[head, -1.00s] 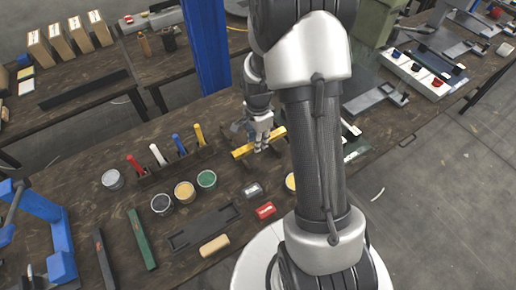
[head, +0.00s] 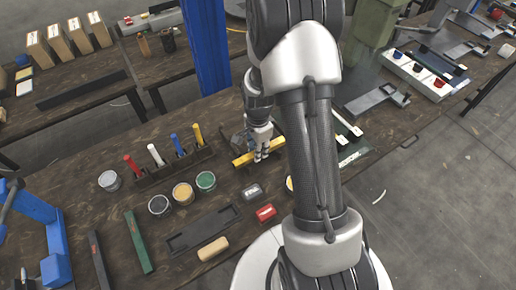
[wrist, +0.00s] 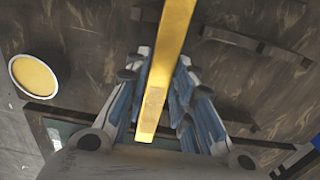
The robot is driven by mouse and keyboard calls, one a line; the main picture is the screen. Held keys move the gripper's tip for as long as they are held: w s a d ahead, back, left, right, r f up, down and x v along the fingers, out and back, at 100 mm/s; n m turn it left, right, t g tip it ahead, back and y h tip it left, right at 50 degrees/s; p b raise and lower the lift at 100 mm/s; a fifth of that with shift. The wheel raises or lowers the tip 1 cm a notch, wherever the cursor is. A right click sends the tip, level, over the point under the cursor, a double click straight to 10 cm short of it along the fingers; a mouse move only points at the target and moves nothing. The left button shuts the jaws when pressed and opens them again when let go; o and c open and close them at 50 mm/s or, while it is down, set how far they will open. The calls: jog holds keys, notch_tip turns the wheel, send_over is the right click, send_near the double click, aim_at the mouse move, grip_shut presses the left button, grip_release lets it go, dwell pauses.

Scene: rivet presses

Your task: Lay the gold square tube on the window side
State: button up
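The gold square tube (head: 244,160) is a straight yellow bar lying slantwise near the middle of the main bench in the head view. My gripper (head: 261,153) points down over it, with its fingers around the tube's middle. In the wrist view the tube (wrist: 168,60) runs lengthwise between the finger pairs of my gripper (wrist: 166,72), which close in on both its sides. I cannot tell whether the tube touches what lies below it. No window shows in either view.
A dark holder (head: 175,168) with coloured-handled tools stands left of the tube, with paint pots such as the green one (head: 206,181) in front. A blue post (head: 207,50) rises behind the bench.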

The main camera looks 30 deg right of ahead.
jog(key=o, duration=0.4)
jog(key=shift+c, duration=0.2)
jog(key=s+a+r+n+t+p, duration=0.1)
jog(key=a+r+n+p, duration=0.1)
jog(key=r, duration=0.9)
jog(key=s+a+r+n+p, duration=0.2)
jog(key=r, duration=1)
jog(key=s+a+r+n+t, duration=0.1)
jog(key=s+a+r+n, duration=0.3)
jog(key=s, duration=0.4)
jog(key=s+a+r+n+t, duration=0.2)
jog(key=s+a+r+n, duration=0.2)
jog(key=s+r+n, duration=0.3)
jog(key=shift+s+a+n+t, duration=0.25)
jog(key=shift+s+n, duration=0.6)
jog(key=shift+n, duration=0.45)
